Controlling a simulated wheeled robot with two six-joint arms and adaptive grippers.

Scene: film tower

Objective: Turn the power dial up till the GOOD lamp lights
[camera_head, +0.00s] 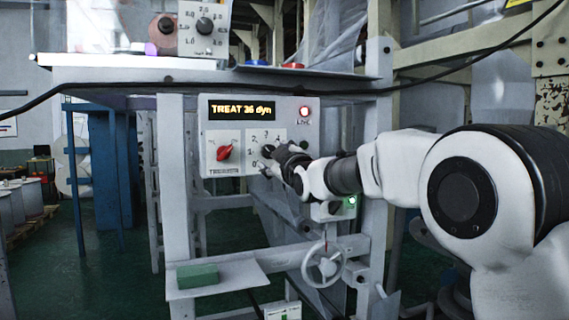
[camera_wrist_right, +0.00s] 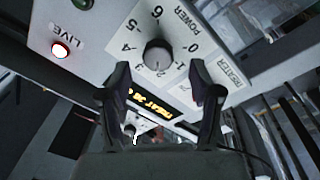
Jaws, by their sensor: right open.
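The power dial (camera_wrist_right: 157,56) is a round dark knob on a white plate marked POWER, with a numbered scale around it. I cannot tell which number it points at. My right gripper (camera_wrist_right: 160,68) is open, one finger on each side of the knob in the wrist view; contact is unclear. In the head view my right gripper (camera_head: 270,158) covers part of the dial plate (camera_head: 279,135). The display (camera_head: 241,110) reads TREAT 36 dyn. The LIVE lamp (camera_head: 305,111) glows red. A dark, unlit lamp (camera_head: 303,144) sits below it; its label is unreadable. My left gripper is out of view.
A red selector knob (camera_head: 224,152) sits left of the power dial. A handwheel (camera_head: 324,264) and a shelf with a green block (camera_head: 197,275) are below the panel. A black cable (camera_head: 130,87) crosses above it. Frame posts stand on both sides.

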